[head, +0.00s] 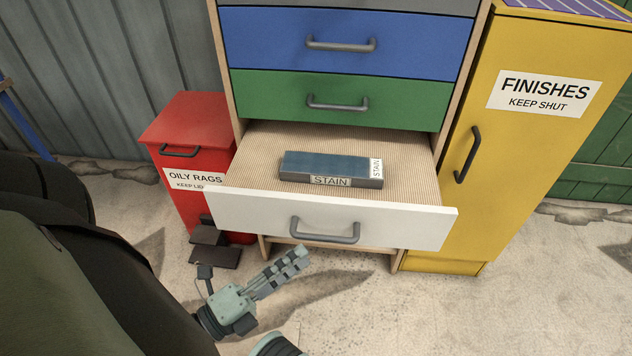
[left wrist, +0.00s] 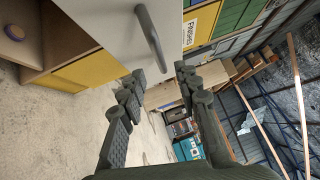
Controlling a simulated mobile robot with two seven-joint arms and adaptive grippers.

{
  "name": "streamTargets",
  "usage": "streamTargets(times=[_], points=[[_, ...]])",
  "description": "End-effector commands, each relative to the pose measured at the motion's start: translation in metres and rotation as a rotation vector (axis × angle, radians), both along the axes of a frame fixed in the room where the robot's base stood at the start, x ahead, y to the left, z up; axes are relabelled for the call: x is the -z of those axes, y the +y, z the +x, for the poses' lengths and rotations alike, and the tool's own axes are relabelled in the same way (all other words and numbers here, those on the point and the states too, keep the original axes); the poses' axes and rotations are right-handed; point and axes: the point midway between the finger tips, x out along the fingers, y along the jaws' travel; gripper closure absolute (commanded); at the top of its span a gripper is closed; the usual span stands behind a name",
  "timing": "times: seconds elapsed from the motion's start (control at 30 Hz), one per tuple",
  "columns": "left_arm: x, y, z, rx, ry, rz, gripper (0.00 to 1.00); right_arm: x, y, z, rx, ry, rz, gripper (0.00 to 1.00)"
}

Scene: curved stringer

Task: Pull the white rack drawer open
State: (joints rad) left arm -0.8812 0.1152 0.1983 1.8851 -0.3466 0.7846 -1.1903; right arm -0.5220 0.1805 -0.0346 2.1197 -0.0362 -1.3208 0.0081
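The white rack drawer (head: 250,210) is pulled well out at the bottom of the rack in the head view. Its grey bar handle (head: 325,232) is on the front, and the handle also shows in the left wrist view (left wrist: 152,38). A dark blue-grey box marked STAIN (head: 325,165) lies on the ribbed drawer floor. My left gripper (head: 296,258) is below and in front of the handle, apart from it. In the left wrist view its fingers (left wrist: 158,75) are spread with nothing between them. My right gripper is not in view.
Green (head: 350,90) and blue (head: 400,45) drawers above are shut. A red OILY RAGS bin (head: 188,125) stands left of the rack. A yellow FINISHES cabinet (head: 530,140) stands to the right, its door shut. The concrete floor (head: 450,320) at front right is clear.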

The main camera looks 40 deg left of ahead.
Motion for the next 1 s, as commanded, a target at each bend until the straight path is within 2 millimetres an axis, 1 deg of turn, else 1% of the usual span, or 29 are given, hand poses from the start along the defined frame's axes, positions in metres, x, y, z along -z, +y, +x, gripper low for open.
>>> streamTargets(times=[0.03, 0.1, 0.2, 0.3, 0.43, 1.0], points=[[0.003, 0.002, -0.011, -0.001, 0.004, 0.0, 0.68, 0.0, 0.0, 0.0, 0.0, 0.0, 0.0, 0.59], [0.004, 0.006, -0.022, -0.001, 0.003, 0.0, 0.68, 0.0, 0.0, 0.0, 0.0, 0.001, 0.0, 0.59], [0.006, 0.009, -0.034, -0.001, 0.002, -0.001, 0.68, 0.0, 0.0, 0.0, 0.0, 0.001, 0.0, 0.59], [0.006, 0.01, -0.041, 0.0, 0.001, 0.0, 0.68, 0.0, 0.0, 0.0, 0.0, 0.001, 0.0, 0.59], [0.006, 0.011, -0.044, -0.001, 0.0, 0.0, 0.68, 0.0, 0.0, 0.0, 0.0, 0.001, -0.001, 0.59], [0.006, 0.011, -0.044, 0.0, 0.0, 0.0, 0.68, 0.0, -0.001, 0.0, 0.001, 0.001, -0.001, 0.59]])
